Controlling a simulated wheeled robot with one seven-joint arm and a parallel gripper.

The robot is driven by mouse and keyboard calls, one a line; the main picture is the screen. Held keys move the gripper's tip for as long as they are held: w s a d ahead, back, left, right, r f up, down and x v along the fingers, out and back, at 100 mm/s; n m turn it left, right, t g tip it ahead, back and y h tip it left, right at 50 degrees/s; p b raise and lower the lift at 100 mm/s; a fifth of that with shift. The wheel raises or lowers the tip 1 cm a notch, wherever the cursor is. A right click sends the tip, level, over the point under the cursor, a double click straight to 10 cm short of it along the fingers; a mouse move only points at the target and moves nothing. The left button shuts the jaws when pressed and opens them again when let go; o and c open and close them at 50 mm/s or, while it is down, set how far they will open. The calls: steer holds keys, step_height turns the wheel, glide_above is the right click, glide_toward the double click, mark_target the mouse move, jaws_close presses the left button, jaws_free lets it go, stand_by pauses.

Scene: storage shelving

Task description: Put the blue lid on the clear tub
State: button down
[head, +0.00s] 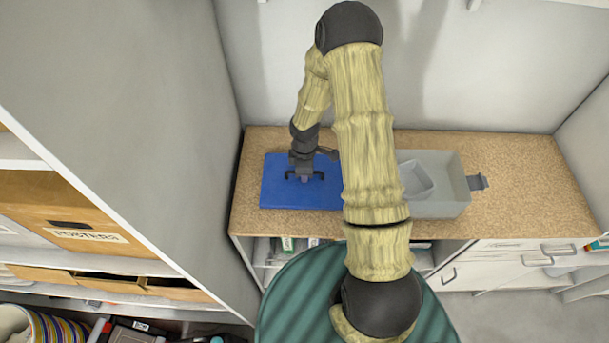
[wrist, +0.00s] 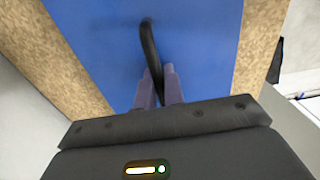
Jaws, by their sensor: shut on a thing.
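The blue lid (head: 274,187) lies flat at the left end of the brown speckled counter. It has a dark handle on top, seen in the wrist view (wrist: 150,45). My gripper (head: 303,178) points down at the lid's middle and is shut on the handle; in the wrist view its fingers (wrist: 160,85) close around the handle. The blue lid (wrist: 90,30) fills most of the wrist view. The clear tub (head: 450,204) stands open on the counter to the right, with a smaller box shape inside and a grey clip on its right side. My arm hides the tub's left part.
The counter (head: 520,190) has free room right of the tub. A tall grey panel (head: 170,120) stands close to the left, and a wall stands behind. Drawers (head: 500,258) and shelves lie below the counter.

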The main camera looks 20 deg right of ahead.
step_height(320, 180, up, 2)
steer(key=shift+r+b, duration=0.1)
steer(key=shift+b, duration=0.4)
steer(key=s+b, duration=0.6)
steer(key=s, duration=0.6)
steer(key=shift+s+d, duration=0.15)
steer(key=shift+s, duration=0.25)
steer(key=b, duration=0.1)
steer(key=s+b, duration=0.1)
steer(key=b, duration=0.1)
steer(key=shift+f+b, duration=0.2)
steer(key=shift+b, duration=0.1)
steer(key=s+b, duration=0.1)
steer(key=b, duration=0.2)
steer(key=shift+s+f+b, duration=0.1)
steer(key=shift+s+b, duration=0.15)
steer(key=shift+b, duration=0.1)
steer(key=shift+s+d+r+b, duration=0.2)
steer(key=shift+s+d+b, duration=0.1)
steer(key=shift+b, duration=0.7)
steer(key=shift+s+d+r+b, duration=0.1)
steer(key=shift+s+b, duration=0.25)
steer(key=shift+b, duration=0.7)
steer(key=shift+s+a+b, duration=0.35)
steer(key=shift+s+b, duration=0.35)
steer(key=shift+b, duration=0.55)
steer(key=shift+r, duration=0.1)
